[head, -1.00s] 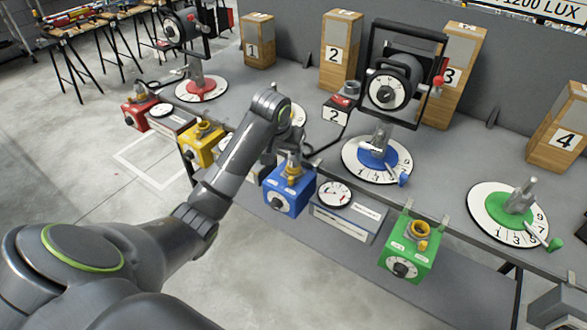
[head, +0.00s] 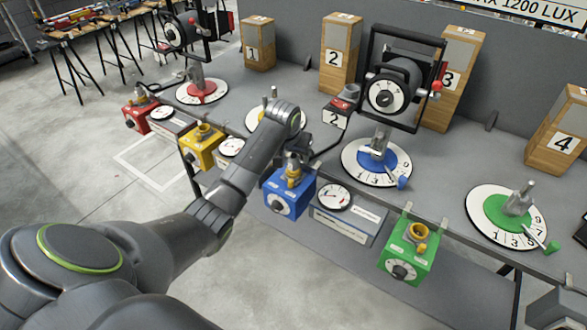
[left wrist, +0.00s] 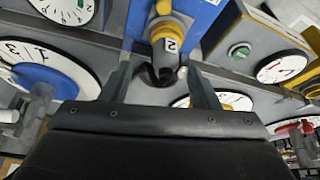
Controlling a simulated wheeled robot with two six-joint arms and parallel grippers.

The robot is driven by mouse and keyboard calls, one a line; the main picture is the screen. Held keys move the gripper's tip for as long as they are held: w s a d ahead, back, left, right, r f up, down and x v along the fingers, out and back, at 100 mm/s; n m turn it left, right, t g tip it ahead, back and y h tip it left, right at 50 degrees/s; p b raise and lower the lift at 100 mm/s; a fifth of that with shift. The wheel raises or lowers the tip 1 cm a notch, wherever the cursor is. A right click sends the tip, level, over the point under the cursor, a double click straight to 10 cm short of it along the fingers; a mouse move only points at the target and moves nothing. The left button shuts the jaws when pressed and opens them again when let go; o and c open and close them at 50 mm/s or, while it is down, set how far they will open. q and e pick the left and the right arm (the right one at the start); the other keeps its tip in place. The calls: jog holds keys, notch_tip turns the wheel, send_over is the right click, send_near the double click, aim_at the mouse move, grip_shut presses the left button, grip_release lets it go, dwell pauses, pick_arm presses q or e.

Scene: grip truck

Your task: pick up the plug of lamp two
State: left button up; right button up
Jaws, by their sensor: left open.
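I cannot tell how deep the fingers reach. In the head view my arm mostly hides this gripper. Lamp two (head: 392,90) stands on a blue dial (head: 350,160).
A yellow box (head: 200,150) stands to the left of the blue box, and a gauge box (head: 345,222) and a green box (head: 408,255) to its right. Numbered wooden blocks, such as block 2 (head: 340,60), stand behind. Open floor lies in front of the table.

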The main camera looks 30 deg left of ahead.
aim_at(292, 158)
pick_arm(q)
jog(key=shift+a+p+x, duration=0.2)
jog(key=shift+p+x, duration=0.05)
jog(key=shift+x, duration=0.9)
jog(key=shift+a+p+x, duration=0.2)
jog(key=shift+x, duration=0.95)
jog(key=shift+w+f, duration=0.15)
jog(key=shift+f, duration=0.25)
jog(key=c, duration=1)
